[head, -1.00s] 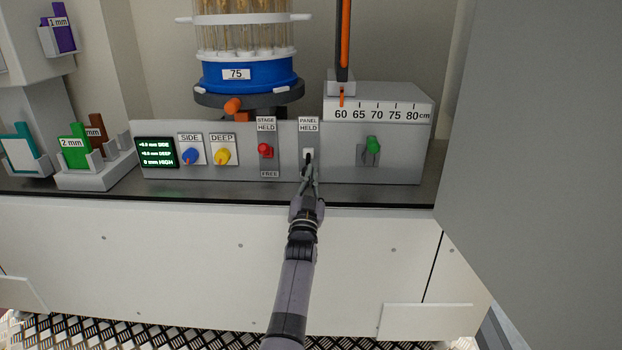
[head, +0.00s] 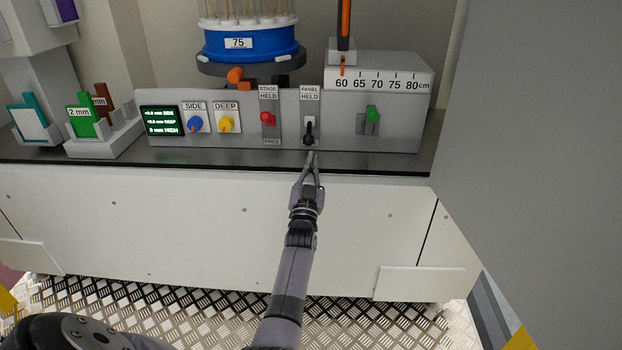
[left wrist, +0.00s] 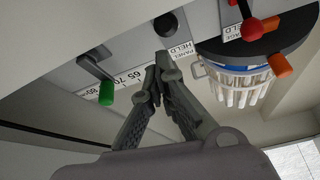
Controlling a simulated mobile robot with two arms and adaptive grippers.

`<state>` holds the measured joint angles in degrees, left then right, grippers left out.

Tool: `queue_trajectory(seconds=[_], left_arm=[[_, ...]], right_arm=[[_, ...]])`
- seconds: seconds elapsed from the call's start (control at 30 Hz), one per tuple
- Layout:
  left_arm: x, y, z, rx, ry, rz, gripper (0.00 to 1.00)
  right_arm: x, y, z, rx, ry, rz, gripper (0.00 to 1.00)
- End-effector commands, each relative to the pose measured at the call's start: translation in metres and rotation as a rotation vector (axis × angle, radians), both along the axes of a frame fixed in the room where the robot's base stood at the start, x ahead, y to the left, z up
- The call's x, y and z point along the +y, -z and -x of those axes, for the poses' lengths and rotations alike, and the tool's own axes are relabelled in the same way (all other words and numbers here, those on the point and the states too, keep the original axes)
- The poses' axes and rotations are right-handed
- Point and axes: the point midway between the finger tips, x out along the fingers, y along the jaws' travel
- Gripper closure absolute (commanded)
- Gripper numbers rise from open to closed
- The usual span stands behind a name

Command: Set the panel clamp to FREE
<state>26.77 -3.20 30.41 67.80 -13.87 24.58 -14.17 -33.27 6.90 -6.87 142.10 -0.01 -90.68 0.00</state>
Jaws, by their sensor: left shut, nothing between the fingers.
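The panel clamp is a black-knobbed lever (head: 308,138) on a white slot below the PANEL HELD label (head: 310,93). Its knob hangs at the slot's lower end, away from HELD, where no FREE word shows. The black knob also shows in the left wrist view (left wrist: 165,23), clear of the HELD label. My left gripper (head: 311,155) is shut and empty, its tips just below and in front of the knob, seemingly apart from it. The fingertips fill the middle of the left wrist view (left wrist: 164,62). My right gripper is out of view.
The red-knobbed stage lever (head: 267,118) is just left of the clamp, near HELD. Yellow (head: 226,123) and blue (head: 195,124) knobs are further left, a green lever (head: 372,114) to the right. A tall grey surface (head: 540,150) fills the right side.

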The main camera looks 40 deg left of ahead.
Motion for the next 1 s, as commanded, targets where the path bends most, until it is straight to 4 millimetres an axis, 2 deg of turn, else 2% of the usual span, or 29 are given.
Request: queue_trajectory(seconds=[0.03, 0.1, 0.3, 1.0], left_arm=[[-0.002, 0.012, 0.004, 0.004, 0.000, 0.002, 1.00], [-0.004, 0.021, 0.008, 0.003, 0.000, 0.001, 1.00], [-0.007, 0.035, 0.015, 0.000, 0.000, 0.000, 1.00], [-0.007, 0.036, 0.016, 0.000, 0.000, 0.001, 1.00]], right_arm=[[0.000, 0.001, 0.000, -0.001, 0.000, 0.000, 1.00], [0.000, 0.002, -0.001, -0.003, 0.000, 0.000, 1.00], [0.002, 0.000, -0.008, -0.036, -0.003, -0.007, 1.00], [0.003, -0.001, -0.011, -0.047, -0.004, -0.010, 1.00]])
